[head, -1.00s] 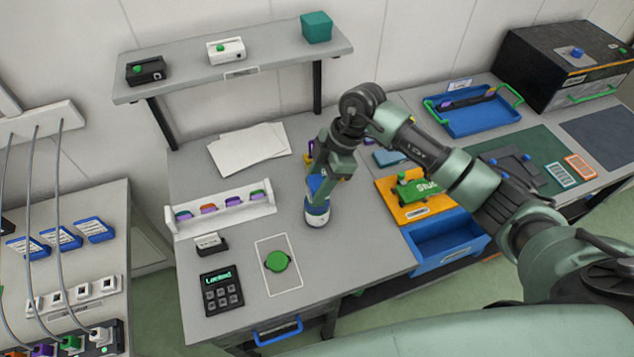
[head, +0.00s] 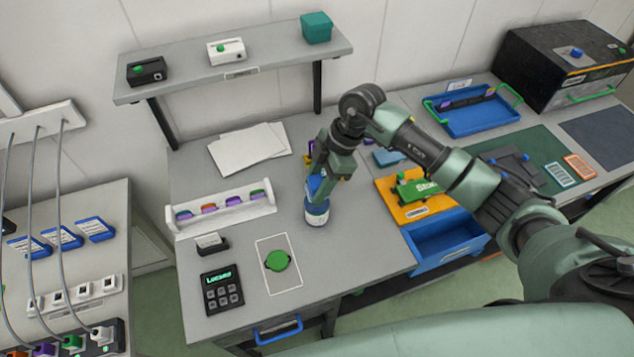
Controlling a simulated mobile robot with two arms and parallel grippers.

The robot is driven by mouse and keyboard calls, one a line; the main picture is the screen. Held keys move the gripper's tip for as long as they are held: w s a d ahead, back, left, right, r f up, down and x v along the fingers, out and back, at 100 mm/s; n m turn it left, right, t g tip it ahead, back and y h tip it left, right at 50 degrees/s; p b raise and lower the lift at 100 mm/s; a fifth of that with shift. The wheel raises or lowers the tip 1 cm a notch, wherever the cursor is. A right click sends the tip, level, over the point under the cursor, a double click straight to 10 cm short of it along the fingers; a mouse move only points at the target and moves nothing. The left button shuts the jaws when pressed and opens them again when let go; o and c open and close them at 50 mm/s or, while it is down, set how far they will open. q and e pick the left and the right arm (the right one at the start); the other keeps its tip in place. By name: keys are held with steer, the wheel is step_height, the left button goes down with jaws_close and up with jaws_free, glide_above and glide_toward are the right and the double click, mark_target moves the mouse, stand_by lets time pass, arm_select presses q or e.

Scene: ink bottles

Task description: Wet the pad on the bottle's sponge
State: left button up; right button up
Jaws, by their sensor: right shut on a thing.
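A blue and white bottle (head: 317,212) stands on the grey table, a little right of the white rack. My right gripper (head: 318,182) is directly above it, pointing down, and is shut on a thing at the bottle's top. The fingers and arm hide what is held and the bottle's sponge, so I cannot tell the pad from the bottle top. My left gripper does not show.
A white rack (head: 222,214) with several coloured pieces stands left of the bottle.

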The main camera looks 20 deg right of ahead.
mark_target(317, 181)
stand_by(0.3)
step_height(317, 181, up, 7)
steer(key=p, duration=0.6)
stand_by(0.9)
